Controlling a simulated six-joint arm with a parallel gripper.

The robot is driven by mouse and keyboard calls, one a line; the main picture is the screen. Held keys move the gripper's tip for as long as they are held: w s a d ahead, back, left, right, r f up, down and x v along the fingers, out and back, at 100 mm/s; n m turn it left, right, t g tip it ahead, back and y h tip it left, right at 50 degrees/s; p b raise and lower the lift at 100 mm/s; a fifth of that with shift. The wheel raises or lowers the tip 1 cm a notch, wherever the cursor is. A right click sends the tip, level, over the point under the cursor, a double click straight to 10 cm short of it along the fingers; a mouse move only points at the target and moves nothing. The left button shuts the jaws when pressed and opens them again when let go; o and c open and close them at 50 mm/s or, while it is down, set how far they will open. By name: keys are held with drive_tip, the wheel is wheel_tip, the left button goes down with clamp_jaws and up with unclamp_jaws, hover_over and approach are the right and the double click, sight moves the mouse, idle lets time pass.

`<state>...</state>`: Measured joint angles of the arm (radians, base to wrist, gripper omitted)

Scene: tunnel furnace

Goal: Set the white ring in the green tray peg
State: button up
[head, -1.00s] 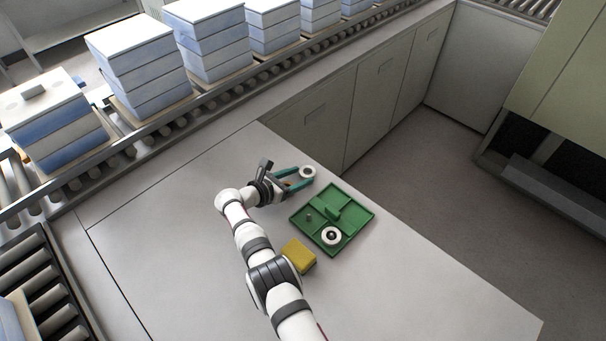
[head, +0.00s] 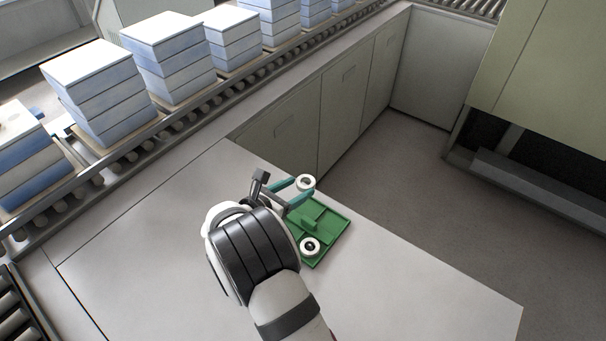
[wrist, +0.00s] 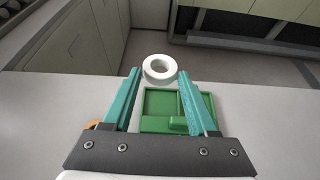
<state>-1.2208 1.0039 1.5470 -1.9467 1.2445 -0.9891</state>
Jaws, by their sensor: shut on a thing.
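My gripper (head: 304,187) is shut on a white ring (head: 311,179) at its fingertips. The wrist view shows the ring (wrist: 160,77) between the two teal fingers. It is held above and beyond the far edge of the green tray (head: 335,223), near the counter's edge. The tray also shows below the ring in the wrist view (wrist: 160,101). A second white ring (head: 310,252) with a dark centre sits in the tray's near corner. The bare peg seen earlier in the tray is hidden by my arm now.
The grey counter (head: 420,290) is clear to the right of the tray and drops to the floor behind it. A roller conveyor with stacks of blue-white boxes (head: 95,90) runs along the back left. An orange-brown thing (wrist: 91,125) shows partly behind the left finger.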

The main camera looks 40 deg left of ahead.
drive_tip(key=s, duration=0.5)
drive_tip(key=s+f, duration=0.1)
drive_tip(key=s, duration=0.2)
drive_tip(key=shift+s+d, duration=0.2)
drive_tip(key=shift+s, duration=0.1)
drive_tip(key=shift+s+f, duration=0.15)
drive_tip(key=shift+f, duration=1.55)
drive_tip(key=shift+s+f, duration=0.15)
drive_tip(key=shift+f, duration=1.5)
drive_tip(key=shift+f, duration=0.6)
drive_tip(key=o, duration=1.4)
drive_tip(key=shift+d, duration=0.1)
drive_tip(key=shift+o, duration=0.6)
wheel_tip(320, 180, up, 7)
drive_tip(key=shift+r, duration=0.15)
